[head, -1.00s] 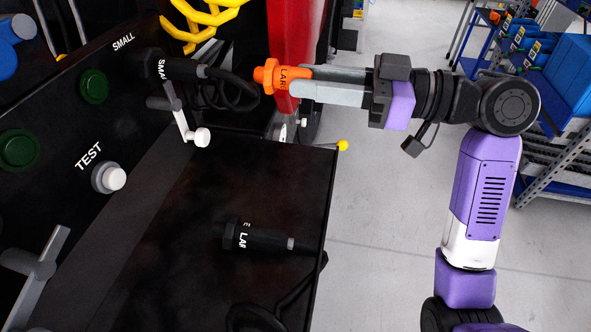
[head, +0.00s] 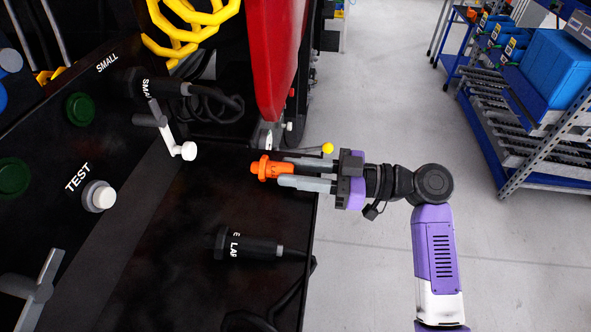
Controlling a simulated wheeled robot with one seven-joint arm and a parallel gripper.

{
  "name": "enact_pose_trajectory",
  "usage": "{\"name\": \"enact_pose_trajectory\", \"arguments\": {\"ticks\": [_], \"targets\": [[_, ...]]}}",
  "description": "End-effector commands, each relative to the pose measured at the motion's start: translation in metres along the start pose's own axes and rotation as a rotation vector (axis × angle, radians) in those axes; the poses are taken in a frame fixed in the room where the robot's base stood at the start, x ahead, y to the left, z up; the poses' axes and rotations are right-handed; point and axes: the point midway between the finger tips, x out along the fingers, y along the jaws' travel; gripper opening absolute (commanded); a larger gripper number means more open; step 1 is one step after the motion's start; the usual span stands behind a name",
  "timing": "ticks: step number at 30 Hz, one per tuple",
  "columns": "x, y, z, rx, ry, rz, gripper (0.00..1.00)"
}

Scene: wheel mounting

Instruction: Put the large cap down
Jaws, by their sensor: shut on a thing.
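The large cap (head: 267,168) is orange, with a flanged end facing left. My gripper (head: 283,176) is shut on it, with one grey finger on each side. The cap is over the right part of the black bench top (head: 185,215), near its right edge. I cannot tell how high above the surface it is. The lettering on the cap is not readable now.
A black plug marked as large (head: 245,247) lies on the bench below the cap, with a cable. A lever with a white knob (head: 188,151) is to the left. A yellow-tipped rod (head: 327,148) is close behind my gripper. Bare bench lies left of the cap.

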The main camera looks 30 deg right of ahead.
Motion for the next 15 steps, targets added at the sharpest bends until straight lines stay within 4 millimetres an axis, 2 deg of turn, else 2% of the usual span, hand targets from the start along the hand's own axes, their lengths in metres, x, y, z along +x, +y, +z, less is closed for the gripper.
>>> {"name": "enact_pose_trajectory", "arguments": {"ticks": [14,15], "targets": [[0.0002,-0.0001,0.0084,-0.002,0.000,0.000,0.00],[0.0001,-0.0001,0.0075,-0.002,0.000,0.000,0.32]]}}
